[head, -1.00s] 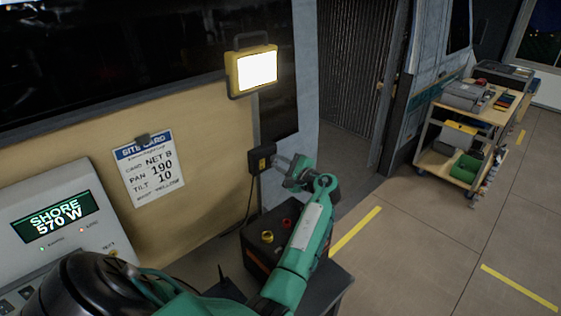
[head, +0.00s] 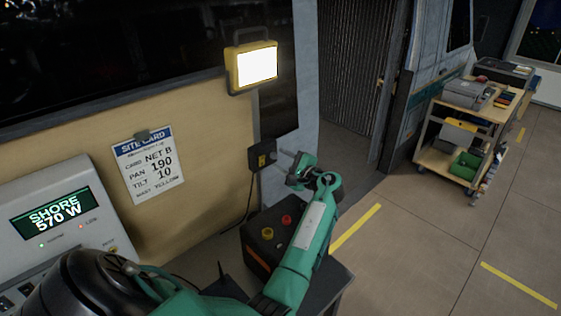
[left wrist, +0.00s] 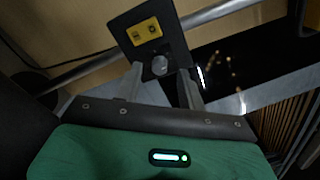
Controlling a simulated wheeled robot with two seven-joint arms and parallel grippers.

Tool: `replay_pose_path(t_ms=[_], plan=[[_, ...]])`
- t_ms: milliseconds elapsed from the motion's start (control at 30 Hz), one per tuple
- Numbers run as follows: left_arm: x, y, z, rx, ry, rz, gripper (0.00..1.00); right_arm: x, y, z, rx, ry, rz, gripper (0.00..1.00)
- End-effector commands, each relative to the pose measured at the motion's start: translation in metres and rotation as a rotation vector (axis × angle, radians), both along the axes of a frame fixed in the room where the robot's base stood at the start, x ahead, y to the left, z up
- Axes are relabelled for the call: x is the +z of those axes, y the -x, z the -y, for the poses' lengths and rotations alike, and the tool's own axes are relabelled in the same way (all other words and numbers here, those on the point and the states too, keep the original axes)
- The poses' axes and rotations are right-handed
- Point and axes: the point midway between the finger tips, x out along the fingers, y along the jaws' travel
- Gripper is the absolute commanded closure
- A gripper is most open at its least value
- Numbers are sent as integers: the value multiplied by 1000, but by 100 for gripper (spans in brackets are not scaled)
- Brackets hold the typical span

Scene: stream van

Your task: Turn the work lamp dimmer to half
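The work lamp (head: 254,67) is yellow, hangs on the wall and glows bright white. Below it is the dimmer, a black box (head: 262,154) with a yellow label. In the left wrist view the box (left wrist: 130,22) fills the upper middle, and its small grey knob (left wrist: 160,66) shows below the yellow label. My left gripper (head: 284,163) is just right of the box. Its fingers (left wrist: 162,83) are spread, one on each side of the knob in the picture, with nothing held. The knob's pointer position cannot be made out. My right gripper is not in view.
A console (head: 60,218) reads SHORE 570 W. A site card (head: 148,166) hangs on the wall. A cart (head: 428,157) stands at the right; the floor before it is clear.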

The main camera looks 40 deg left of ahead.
Motion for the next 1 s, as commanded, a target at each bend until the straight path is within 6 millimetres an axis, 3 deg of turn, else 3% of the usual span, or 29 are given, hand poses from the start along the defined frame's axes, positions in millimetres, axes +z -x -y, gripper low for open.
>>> replay_pose_path(t_ms=[200, 500, 700, 1000], plan=[[-5, 4, 47, -1, 4, 2, 60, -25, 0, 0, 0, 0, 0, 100], [0, 10, 107, -1, 2, 0, 60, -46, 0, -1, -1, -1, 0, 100], [3, 12, 124, 1, 1, 0, 60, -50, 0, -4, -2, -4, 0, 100], [4, 12, 126, 1, 1, -1, 60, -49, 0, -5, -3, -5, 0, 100]])
